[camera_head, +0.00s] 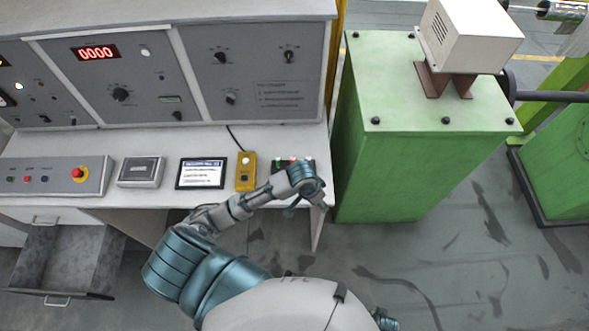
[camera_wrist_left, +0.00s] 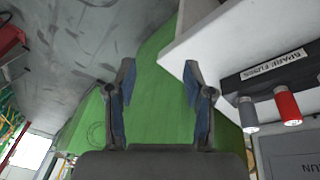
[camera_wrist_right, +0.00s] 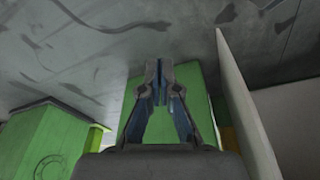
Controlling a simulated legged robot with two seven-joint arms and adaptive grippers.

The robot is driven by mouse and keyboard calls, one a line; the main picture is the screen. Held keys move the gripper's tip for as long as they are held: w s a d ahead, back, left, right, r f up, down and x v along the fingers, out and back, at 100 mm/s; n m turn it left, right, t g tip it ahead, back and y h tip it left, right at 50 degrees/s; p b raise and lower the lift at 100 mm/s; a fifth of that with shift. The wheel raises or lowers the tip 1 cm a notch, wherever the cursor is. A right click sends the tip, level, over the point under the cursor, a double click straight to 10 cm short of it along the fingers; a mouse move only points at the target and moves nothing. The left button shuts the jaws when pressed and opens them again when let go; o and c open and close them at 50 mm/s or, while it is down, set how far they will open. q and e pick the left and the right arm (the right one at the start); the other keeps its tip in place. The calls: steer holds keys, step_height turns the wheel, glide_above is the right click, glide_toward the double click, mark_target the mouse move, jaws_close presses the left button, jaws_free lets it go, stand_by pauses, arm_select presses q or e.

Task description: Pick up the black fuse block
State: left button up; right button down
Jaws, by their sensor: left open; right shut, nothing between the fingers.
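The black fuse block (camera_wrist_left: 234,84) shows at the right of the left wrist view, with a "SPARE FUSES" label and a grey and a red fuse standing out from it. In the head view the fuse block (camera_head: 279,168) lies at the right end of the desk, partly hidden by my left arm. My left gripper (camera_head: 308,203) is by the desk's front edge, near the block and apart from it. In the left wrist view its fingers (camera_wrist_left: 159,82) are spread and empty. My right gripper (camera_wrist_right: 161,72) is shut and empty, away from the block.
The white desk (camera_head: 212,200) also carries a yellow control box (camera_head: 246,172), a tablet (camera_head: 201,173) and a button panel (camera_head: 50,177). A green cabinet (camera_head: 400,150) stands right of the desk. A drawer (camera_head: 65,258) hangs open at lower left.

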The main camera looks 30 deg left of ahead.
arm_select(q)
steer(key=w+a+r+n+g+y, duration=0.1)
steer(key=w+a+r+n+y, duration=0.1)
steer(key=w+a+r, duration=0.4)
step_height(320, 180, up, 9)
steer(key=n+g, duration=0.1)
steer(key=n, duration=0.2)
glide_above(293, 158)
steer(key=f, duration=1.1)
steer(key=shift+s+d+p, duration=0.1)
steer(key=shift+s+p, duration=0.1)
steer(key=shift+p, duration=0.15)
steer(key=shift+f, duration=0.65)
steer(key=f, duration=0.4)
steer(key=shift+w+f+p, duration=0.25)
steer(key=shift+f+p, duration=0.05)
steer(key=shift+p, duration=0.05)
arm_select(e)
steer(key=s+d+f+g, duration=0.1)
steer(key=s+d+f, duration=0.1)
steer(key=s+f, duration=1.2)
steer(key=s, duration=0.3)
steer(key=shift+s+d+f, duration=0.2)
steer(key=shift+d, duration=0.2)
arm_select(q)
jaws_close()
